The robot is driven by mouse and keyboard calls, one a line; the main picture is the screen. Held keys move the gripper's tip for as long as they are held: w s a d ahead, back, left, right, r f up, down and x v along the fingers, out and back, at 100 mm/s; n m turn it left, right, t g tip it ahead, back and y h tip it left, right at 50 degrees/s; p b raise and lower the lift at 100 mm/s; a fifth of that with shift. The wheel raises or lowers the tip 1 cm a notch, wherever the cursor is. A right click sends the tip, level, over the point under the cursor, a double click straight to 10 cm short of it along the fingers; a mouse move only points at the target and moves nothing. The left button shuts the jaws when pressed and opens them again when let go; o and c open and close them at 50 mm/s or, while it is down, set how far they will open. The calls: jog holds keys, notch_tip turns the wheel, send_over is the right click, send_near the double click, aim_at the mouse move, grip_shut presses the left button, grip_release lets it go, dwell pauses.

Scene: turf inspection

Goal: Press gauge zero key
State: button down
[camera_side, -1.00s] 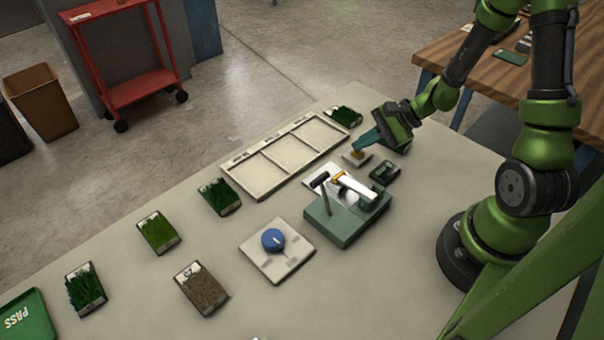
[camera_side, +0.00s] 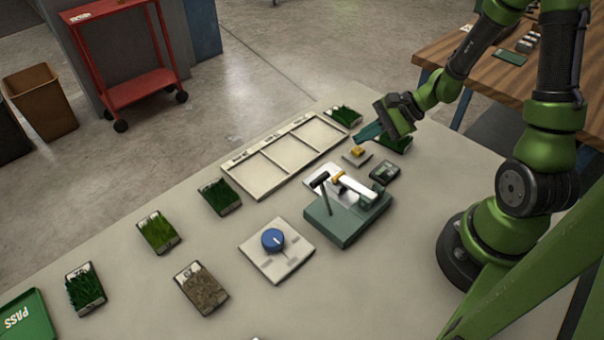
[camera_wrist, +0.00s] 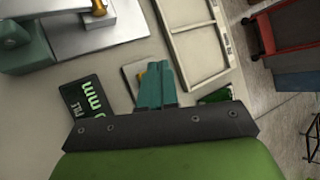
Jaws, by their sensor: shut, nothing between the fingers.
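The yellow key (camera_side: 357,151) sits on a small pale plate beyond the teal test stand. In the wrist view, the yellow key (camera_wrist: 140,76) is partly hidden behind my fingers. The small dark gauge display (camera_side: 385,172) lies beside the key plate. In the wrist view, the display (camera_wrist: 84,108) shows green characters including "mm", seen at an angle. My gripper (camera_side: 359,138) is shut and empty. Its teal fingers look close to the key and a little above it, apart from it in the side view.
The teal stand (camera_side: 345,224) with its black handle is close to the display. A divided tray (camera_side: 252,187) lies left of the key. A blue knob (camera_side: 273,239) on a plate and several turf samples are spread across the table. One turf sample (camera_side: 399,143) is beside my gripper.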

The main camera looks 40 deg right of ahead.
aim_at(363, 150)
jog(key=shift+r, duration=2.4)
jog(key=s+a+r+n+h, duration=0.2)
jog(key=s+a+r+n, duration=0.2)
jog(key=r+n, duration=0.3)
jog(key=s+a+r+n+h, duration=0.2)
jog(key=s+a+r+n, duration=0.2)
jog(key=s+r+n, duration=0.2)
notch_tip(363, 150, up, 2)
jog(key=shift+a+r+n, duration=0.15)
jog(key=shift+a+n, duration=0.15)
jog(key=shift+n, duration=0.5)
